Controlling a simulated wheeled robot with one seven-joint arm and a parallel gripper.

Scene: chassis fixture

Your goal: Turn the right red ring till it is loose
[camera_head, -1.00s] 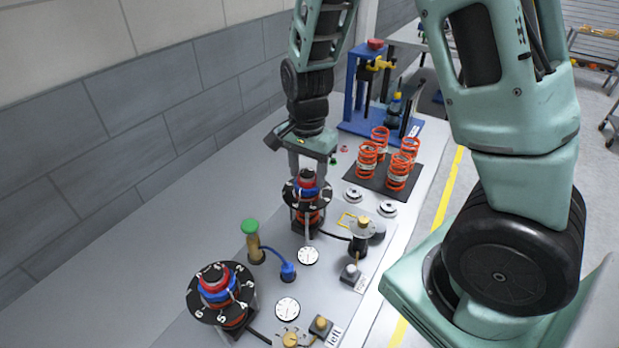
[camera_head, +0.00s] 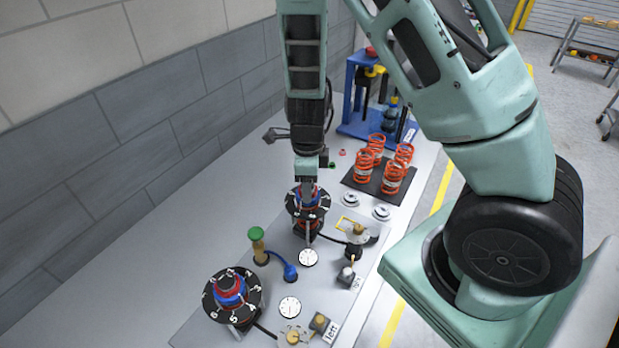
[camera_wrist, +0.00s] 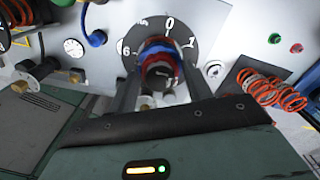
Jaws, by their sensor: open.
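The right red ring (camera_head: 312,206) is on the farther dial post, above a black numbered dial (camera_head: 292,203) and close to a blue ring (camera_head: 300,198). My gripper (camera_head: 307,188) points down over this post and hides part of the stack. In the wrist view the gripper (camera_wrist: 161,80) is open, with one finger on each side of the post. I cannot tell whether the fingers touch the red ring.
A similar left dial post (camera_head: 232,294) stands nearer. A green-topped knob (camera_head: 256,234), a blue connector (camera_head: 290,272) and gauges (camera_head: 308,257) lie between. Orange springs (camera_head: 393,178) stand on a black mat behind right. A blue press frame (camera_head: 352,100) is farther back.

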